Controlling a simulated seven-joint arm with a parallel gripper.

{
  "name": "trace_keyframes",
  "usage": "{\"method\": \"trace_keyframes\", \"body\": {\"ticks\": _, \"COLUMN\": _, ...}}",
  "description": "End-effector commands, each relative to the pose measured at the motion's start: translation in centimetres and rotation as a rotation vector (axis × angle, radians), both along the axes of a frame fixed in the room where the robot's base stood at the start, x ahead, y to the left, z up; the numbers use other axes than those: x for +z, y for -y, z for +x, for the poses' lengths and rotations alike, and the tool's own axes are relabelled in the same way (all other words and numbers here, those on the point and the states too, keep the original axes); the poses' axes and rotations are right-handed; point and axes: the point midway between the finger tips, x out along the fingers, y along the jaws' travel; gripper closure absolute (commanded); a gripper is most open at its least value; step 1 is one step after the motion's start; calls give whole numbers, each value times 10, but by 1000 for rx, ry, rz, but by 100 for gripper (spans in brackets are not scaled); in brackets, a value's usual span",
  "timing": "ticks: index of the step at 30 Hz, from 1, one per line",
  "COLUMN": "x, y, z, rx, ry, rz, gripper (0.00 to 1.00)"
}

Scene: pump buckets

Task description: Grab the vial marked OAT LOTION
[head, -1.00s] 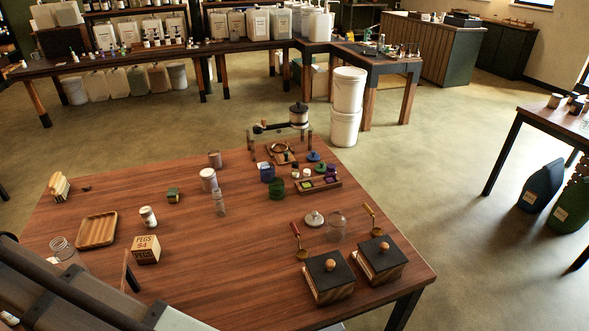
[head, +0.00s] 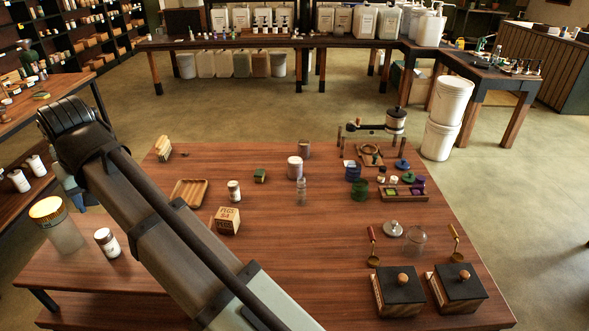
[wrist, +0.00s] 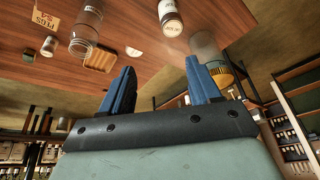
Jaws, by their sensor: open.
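A white vial (head: 107,242) with a dark-lettered label stands at the left end of the table, beside a jar. What looks like the same vial (wrist: 171,18) shows in the wrist view beyond my fingertips; its print is too small to read surely. A second white vial (head: 234,190) stands behind the pegs box, and it also shows in the wrist view (wrist: 49,46). I cannot tell which is marked OAT LOTION. My gripper (wrist: 160,66) is open, its blue fingers apart and empty, short of the vial and jar.
A frosted jar with a wooden lid (head: 62,228) stands close beside the left vial. A clear jar (wrist: 87,32), a wooden tray (head: 188,193) and a pegs box (head: 227,220) are nearby. A clear bottle (head: 301,192) and white canister (head: 295,168) stand mid-table.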

Motion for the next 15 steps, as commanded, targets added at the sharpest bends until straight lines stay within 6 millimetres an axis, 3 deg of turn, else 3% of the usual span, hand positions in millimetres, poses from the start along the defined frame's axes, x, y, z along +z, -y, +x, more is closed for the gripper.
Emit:
{"method": "trace_keyframes", "body": {"ticks": 8, "x": 2, "y": 34, "z": 76, "rx": -216, "ry": -55, "rz": 1, "gripper": 38}}
{"method": "trace_keyframes", "body": {"ticks": 15, "x": 3, "y": 91, "z": 164, "rx": -487, "ry": -118, "rz": 9, "gripper": 38}}
